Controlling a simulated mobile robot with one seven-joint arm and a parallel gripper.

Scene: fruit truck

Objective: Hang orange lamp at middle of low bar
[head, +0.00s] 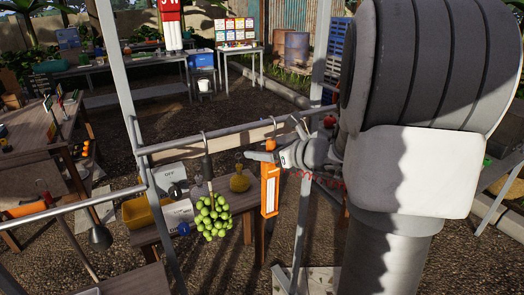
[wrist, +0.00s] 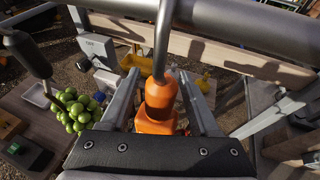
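The orange lamp (head: 270,192) hangs upright below the low bar (head: 232,136), right of the bar's middle. Its thin metal hook rises to the bar and appears to be over it. In the wrist view the lamp's orange neck (wrist: 159,98) and its rod stand between my fingers. My gripper (head: 262,154) is at the top of the lamp, just under the bar. In the wrist view my gripper (wrist: 161,88) is open, with a visible gap on each side of the neck. The lamp's lower body is hidden in the wrist view.
A bunch of green fruit (head: 213,216) hangs from the same bar, left of the lamp. A low wooden bench (head: 238,203) with a yellow crate (head: 138,212) and scales stands behind and below. A grey post (head: 130,100) bounds the bar's left end.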

